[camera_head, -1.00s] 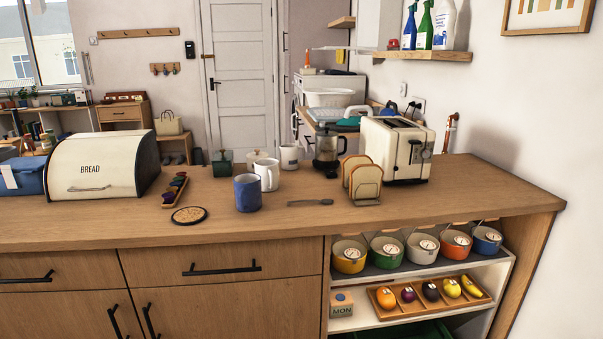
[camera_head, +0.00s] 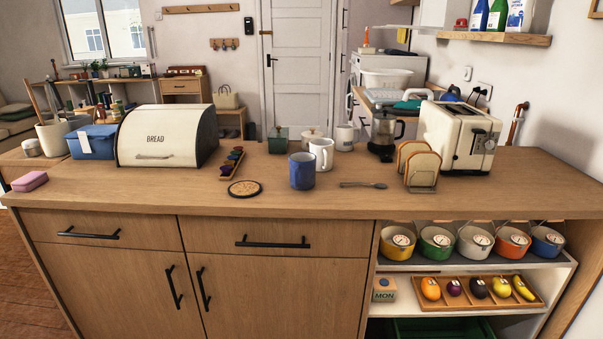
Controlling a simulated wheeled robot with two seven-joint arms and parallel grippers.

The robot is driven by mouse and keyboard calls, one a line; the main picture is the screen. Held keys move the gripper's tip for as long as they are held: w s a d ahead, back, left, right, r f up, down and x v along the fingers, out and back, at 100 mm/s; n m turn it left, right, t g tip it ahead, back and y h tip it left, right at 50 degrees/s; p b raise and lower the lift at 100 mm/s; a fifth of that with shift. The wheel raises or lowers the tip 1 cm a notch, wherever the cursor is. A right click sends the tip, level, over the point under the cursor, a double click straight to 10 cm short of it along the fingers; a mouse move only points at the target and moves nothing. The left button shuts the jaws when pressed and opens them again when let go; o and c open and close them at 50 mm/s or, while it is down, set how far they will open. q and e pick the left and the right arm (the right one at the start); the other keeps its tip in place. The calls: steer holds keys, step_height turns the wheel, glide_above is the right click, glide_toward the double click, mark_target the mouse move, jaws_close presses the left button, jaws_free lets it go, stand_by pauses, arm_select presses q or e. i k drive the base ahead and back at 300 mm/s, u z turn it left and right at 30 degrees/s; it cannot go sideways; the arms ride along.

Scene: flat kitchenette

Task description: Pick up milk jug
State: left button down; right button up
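A white vessel with a handle (camera_head: 322,154) stands upright on the wooden counter (camera_head: 290,205), behind and right of a blue mug (camera_head: 302,171). It looks like a small jug or a tall mug; I cannot tell for sure that it is the milk jug. A second pale cup (camera_head: 346,137) stands behind it to the right, and a round lidded pot (camera_head: 312,138) behind it to the left. Neither of my grippers shows in the head view.
A bread box (camera_head: 160,140) stands at the left. A coffee press (camera_head: 385,132), a toast rack (camera_head: 420,172) and a toaster (camera_head: 455,137) stand at the right. A dark coaster (camera_head: 245,188) and a spoon (camera_head: 363,185) lie near the blue mug. The front counter strip is mostly clear.

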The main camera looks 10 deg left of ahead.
mark_target(344, 133)
steer(key=z, duration=1.45)
steer(key=i, duration=2.1)
steer(key=u, duration=0.25)
